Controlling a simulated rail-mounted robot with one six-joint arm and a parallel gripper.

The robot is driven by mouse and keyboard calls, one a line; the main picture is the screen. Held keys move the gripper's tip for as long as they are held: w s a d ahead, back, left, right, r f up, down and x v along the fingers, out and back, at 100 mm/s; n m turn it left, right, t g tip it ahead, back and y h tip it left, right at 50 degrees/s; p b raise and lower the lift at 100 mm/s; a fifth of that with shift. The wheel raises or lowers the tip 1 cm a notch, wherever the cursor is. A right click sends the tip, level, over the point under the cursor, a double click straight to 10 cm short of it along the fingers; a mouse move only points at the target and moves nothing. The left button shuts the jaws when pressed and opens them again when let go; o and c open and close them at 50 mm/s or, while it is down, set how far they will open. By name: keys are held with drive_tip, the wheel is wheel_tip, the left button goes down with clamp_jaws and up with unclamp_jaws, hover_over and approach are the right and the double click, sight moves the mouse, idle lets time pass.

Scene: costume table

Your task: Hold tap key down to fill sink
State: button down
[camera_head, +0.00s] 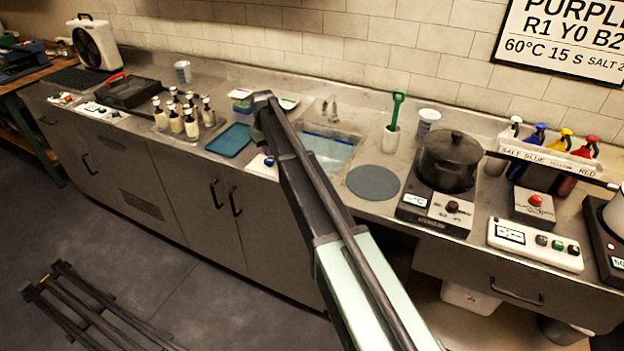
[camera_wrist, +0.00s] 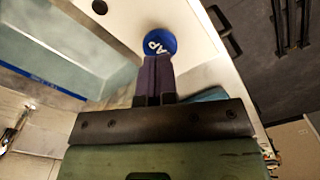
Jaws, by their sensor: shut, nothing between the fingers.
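The tap key is a round blue button (camera_wrist: 160,42) with white lettering, set on a pale panel in the wrist view. Its blue top also shows in the head view (camera_head: 269,161), just left of my arm. My gripper (camera_wrist: 157,62) is shut and empty, and its dark fingertips overlap the button's near edge. Whether the button is pressed in, I cannot tell. The sink (camera_head: 318,133) lies right of my arm, with a pale blue-grey inside. In the wrist view the sink (camera_wrist: 65,40) shows a blue line along one wall. My gripper is hidden in the head view.
A faucet (camera_head: 331,106) stands behind the sink. A blue tray (camera_head: 229,141) and several small bottles (camera_head: 191,122) are to the left. A round grey mat (camera_head: 373,182), a green-handled tool in a cup (camera_head: 392,138) and a black pot (camera_head: 449,160) are to the right.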

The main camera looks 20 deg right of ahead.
drive_tip(key=shift+f+b, duration=1.4)
drive_tip(key=shift+f, duration=0.05)
drive_tip(key=shift+r, duration=0.1)
wheel_tip(320, 180, up, 5)
drive_tip(key=p, duration=0.5)
drive_tip(key=shift+r, duration=0.1)
drive_tip(key=shift+f, duration=0.2)
drive_tip(key=s+m, duration=0.3)
drive_tip(key=s, duration=3.8)
drive_tip(key=c, duration=1.8)
unclamp_jaws()
drive_tip(key=shift+w, duration=0.1)
drive_tip(key=shift+c, duration=0.2)
